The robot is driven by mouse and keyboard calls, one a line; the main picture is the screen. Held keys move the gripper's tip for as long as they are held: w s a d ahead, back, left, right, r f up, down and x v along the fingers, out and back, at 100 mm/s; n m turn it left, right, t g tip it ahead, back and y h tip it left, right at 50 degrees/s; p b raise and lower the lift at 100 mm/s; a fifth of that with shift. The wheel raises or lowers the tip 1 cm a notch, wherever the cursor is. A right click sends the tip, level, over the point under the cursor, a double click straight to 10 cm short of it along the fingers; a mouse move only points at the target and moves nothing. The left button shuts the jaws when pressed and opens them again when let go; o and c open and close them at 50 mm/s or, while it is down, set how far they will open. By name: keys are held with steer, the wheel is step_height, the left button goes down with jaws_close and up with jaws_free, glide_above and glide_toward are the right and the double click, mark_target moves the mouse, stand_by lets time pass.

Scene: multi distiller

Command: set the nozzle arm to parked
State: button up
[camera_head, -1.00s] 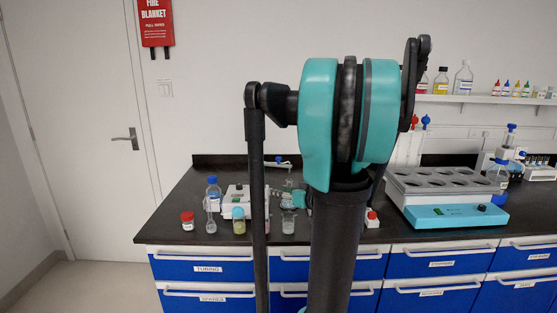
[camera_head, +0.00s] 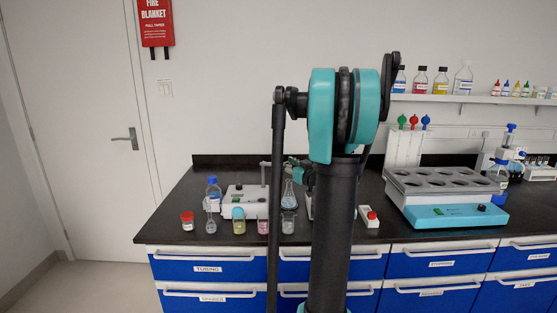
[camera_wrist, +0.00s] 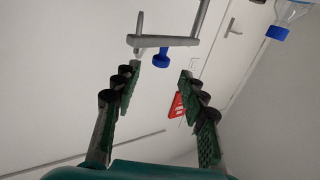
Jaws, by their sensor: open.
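The nozzle arm (camera_wrist: 168,41), a grey bar with a blue knob (camera_wrist: 161,58), shows at the top of the wrist view, just beyond my fingertips. A grey post (camera_wrist: 200,18) rises from one end of the bar, and a short rod stands at the other. My gripper (camera_wrist: 160,73) is open and empty, its green-padded fingers apart and short of the bar. In the head view, a grey post (camera_head: 263,174) stands by the white unit (camera_head: 240,197). My gripper (camera_head: 295,167) is close to its right, partly hidden by my arm.
A flask (camera_head: 288,193), a blue-capped bottle (camera_head: 213,190) and several small jars stand around the white unit.

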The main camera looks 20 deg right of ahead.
mark_target(280, 159)
steer(key=x, duration=0.6)
steer(key=shift+w, duration=0.15)
jaws_close()
